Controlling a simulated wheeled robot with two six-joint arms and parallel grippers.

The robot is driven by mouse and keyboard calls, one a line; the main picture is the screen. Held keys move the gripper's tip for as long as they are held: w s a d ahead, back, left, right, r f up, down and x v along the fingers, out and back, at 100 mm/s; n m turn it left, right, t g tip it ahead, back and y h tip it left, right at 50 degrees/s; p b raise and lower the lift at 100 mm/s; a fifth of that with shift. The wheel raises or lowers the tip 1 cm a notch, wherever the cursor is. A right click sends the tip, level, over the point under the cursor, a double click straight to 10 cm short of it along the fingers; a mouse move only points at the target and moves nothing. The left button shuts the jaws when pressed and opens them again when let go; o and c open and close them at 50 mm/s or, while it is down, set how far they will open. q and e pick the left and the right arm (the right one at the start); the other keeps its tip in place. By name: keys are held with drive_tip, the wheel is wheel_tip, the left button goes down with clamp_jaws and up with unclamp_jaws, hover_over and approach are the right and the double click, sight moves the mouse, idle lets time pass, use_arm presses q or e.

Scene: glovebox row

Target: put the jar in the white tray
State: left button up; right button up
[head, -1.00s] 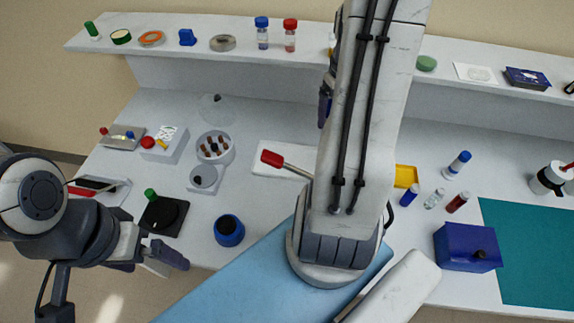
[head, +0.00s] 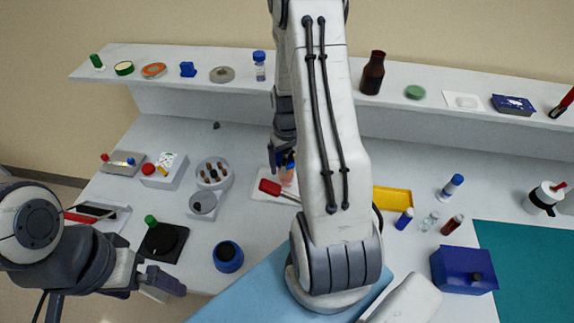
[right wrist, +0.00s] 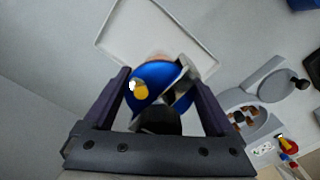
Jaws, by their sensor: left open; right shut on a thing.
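The jar (head: 287,174), with an orange body and blue top, is in my right gripper (head: 284,156). Its blue lid (right wrist: 150,82) shows between the two fingers in the right wrist view. The white tray (head: 258,194) is on the bench below, partly hidden by my right arm; its rim also shows in the right wrist view (right wrist: 112,22). The jar is over the tray area; I cannot tell whether it touches the tray floor. My left gripper (head: 150,287) is open and empty at the bench's front left.
A red-handled tool (head: 269,187) lies by the tray's front. A grey round holder (head: 214,172) with brown pieces stands left of the tray. A yellow tray (head: 394,199) and small vials (head: 430,221) are to the right. A blue-capped bottle (head: 259,66) stands on the shelf.

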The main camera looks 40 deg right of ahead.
wheel_tip(320, 180, down, 2)
drive_tip(key=shift+p, duration=0.3)
drive_tip(key=shift+f, duration=0.2)
drive_tip(key=shift+f, duration=0.2)
drive_tip(key=o, duration=1.5)
drive_tip(key=shift+r, duration=0.15)
drive_tip(key=shift+r, duration=0.2)
wheel_tip(320, 180, up, 12)
drive_tip(key=b, duration=0.2)
drive_tip(key=shift+f+b, duration=0.1)
drive_tip(key=shift+b, duration=0.25)
